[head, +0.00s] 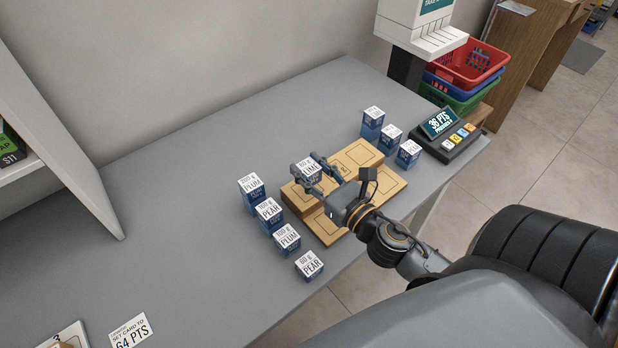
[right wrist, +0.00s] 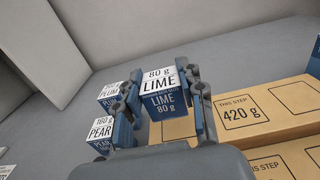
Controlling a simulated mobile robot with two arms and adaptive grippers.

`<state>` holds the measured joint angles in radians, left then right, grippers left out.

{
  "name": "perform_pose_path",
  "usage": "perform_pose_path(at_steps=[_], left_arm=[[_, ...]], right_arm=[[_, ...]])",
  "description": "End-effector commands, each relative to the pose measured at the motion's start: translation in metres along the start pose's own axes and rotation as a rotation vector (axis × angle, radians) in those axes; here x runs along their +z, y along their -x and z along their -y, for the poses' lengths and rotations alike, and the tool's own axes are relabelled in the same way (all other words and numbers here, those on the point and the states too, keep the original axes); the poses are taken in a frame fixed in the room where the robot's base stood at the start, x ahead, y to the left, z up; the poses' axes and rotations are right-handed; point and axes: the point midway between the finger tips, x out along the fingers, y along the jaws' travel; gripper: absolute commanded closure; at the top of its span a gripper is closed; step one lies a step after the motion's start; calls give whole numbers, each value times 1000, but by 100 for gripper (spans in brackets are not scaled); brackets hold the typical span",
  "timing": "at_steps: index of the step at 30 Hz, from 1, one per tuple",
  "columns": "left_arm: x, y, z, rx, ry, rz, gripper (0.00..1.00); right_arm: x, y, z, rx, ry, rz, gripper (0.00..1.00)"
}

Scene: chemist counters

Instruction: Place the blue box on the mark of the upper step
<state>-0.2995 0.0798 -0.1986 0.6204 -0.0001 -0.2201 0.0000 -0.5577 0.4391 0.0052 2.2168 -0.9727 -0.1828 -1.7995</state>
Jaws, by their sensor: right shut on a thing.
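A small blue box with a white top reading 80 g LIME (right wrist: 165,101) is between the fingers of my right gripper (right wrist: 164,86), which is shut on it. In the head view the box (head: 308,168) is at the far left part of the stepped cardboard-brown stand. The upper step (head: 358,153) has outlined square marks; the wrist view shows "THIS STEP 420 g" on it (right wrist: 243,112). The lower step (head: 384,186) lies in front. My gripper and wrist hide the stand's middle. I cannot tell whether the box touches the step. My left gripper is not in view.
Several blue boxes (head: 287,239) stand in a row left of the stand, close to the gripper. More boxes (head: 390,135) stand at its right. A display with buttons (head: 448,132) is beyond them.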

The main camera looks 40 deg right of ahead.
Motion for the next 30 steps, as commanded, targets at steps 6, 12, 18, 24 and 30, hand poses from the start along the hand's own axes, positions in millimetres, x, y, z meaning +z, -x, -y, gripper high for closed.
perform_pose_path(at_steps=[6,12,18,24,30], left_arm=[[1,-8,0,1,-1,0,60],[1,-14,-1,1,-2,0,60],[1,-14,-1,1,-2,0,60],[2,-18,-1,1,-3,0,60],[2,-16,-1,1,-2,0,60]], right_arm=[[-22,-11,5,-3,-5,0,94],[-43,-10,4,-1,-4,0,94],[-42,-10,4,1,0,1,94],[-47,-10,4,1,-1,0,94],[-46,-10,4,1,-1,0,39]])
